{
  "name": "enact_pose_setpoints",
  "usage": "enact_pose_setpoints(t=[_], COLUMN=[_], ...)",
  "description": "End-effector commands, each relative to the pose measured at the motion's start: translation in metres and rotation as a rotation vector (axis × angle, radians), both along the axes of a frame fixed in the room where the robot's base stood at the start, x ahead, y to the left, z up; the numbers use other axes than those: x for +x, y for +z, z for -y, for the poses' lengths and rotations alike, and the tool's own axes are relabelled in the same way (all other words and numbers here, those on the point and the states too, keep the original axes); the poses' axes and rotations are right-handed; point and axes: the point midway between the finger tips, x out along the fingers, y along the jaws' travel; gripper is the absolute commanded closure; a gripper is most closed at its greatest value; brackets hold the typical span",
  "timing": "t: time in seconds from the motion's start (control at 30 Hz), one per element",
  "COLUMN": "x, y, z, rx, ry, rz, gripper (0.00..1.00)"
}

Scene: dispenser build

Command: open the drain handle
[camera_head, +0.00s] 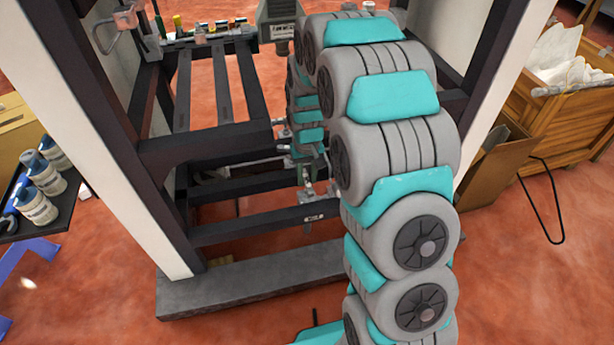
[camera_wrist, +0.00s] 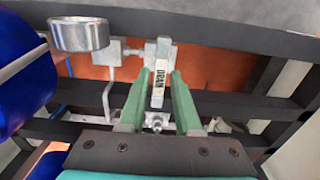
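The drain handle (camera_wrist: 158,88), a pale metal lever labelled DRAIN, is in the middle of the wrist view, joined to a metal valve body (camera_wrist: 160,52). My gripper (camera_wrist: 160,75) has its two green fingers on either side of the handle. The fingers look apart, with a narrow gap beside the handle, so I see it open around the handle and not clamped. In the head view my gripper (camera_head: 310,165) is low inside the dark frame, partly hidden by my arm. The handle cannot be made out clearly there.
Dark frame bars (camera_head: 240,145) surround my gripper. A metal ring (camera_wrist: 82,36) and a blue rounded object (camera_wrist: 22,75) are at left in the wrist view. Several cans stand on a black shelf (camera_head: 50,215) at left. A wooden crate (camera_head: 570,115) is at right.

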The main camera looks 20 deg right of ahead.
Motion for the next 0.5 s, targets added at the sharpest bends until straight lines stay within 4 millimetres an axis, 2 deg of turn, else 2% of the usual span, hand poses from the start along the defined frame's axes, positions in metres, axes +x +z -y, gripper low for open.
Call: enact_pose_setpoints(t=[0.03,0.13,0.5], x=[0.0,0.0,0.0004], y=[0.0,0.0,0.0051], z=[0.0,0.0,0.0001], rx=[0.0,0.0,0.0], ry=[0.0,-0.001,-0.001], rz=[0.0,0.0,0.001], gripper=[0.61,0.5,0.5])
